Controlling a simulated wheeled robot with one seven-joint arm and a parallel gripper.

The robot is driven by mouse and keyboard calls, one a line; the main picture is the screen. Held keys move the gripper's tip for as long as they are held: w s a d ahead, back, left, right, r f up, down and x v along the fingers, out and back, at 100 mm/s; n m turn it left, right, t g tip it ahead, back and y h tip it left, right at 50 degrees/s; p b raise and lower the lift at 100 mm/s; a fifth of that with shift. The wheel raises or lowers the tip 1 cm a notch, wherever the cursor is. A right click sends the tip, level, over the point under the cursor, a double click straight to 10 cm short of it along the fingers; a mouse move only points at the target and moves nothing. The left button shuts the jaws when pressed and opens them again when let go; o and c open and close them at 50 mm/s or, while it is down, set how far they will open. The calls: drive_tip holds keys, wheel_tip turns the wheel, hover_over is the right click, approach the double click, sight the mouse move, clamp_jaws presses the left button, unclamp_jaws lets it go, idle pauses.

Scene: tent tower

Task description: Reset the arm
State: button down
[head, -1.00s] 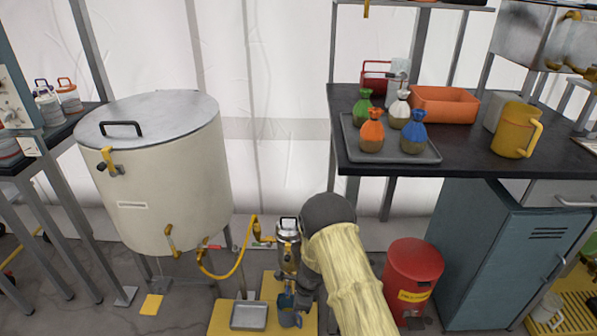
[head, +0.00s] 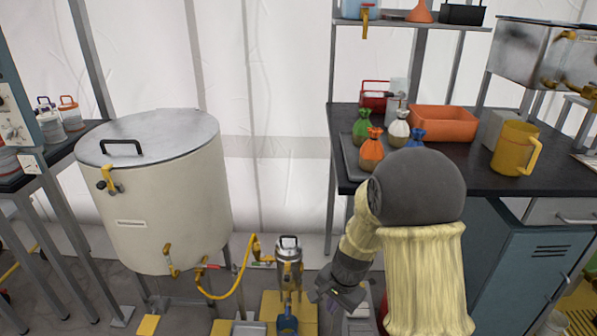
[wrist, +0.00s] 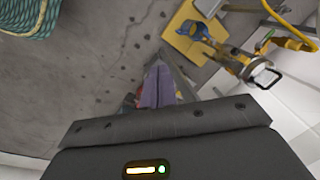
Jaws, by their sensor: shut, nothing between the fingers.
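My arm, with a grey rounded elbow and a cream sleeve, rises at the right of the head view. My gripper (head: 338,296) hangs low, right of the small metal canister (head: 289,252). In the wrist view my gripper (wrist: 157,85) has its purple fingertips together over the grey floor, with nothing between them. In that view the canister (wrist: 240,62) lies to the right of the fingers, apart from them. A blue cup (head: 288,325) stands below the canister in the head view.
A large cream tank (head: 165,200) stands at left, joined to the canister by a yellow hose (head: 222,293). A dark table (head: 470,160) at right bears tied bags, an orange bin (head: 443,122) and a yellow jug (head: 514,150). A coiled rope (wrist: 28,14) lies on the floor.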

drive_tip(key=s+d+r+n+t+h+p, duration=0.1)
drive_tip(key=s+d+r+n, duration=0.25)
drive_tip(key=s+r, duration=0.25)
drive_tip(key=s+d+r+n+h, duration=0.1)
drive_tip(key=s+d+r+n, duration=0.2)
drive_tip(key=s+r+n, duration=0.3)
wheel_tip(320, 180, up, 32)
drive_tip(key=m+p, duration=0.1)
drive_tip(key=p, duration=3.1)
drive_tip(key=shift+s+d+f+p, duration=0.15)
drive_tip(key=shift+s+f+p, duration=0.1)
drive_tip(key=shift+s+p, duration=0.05)
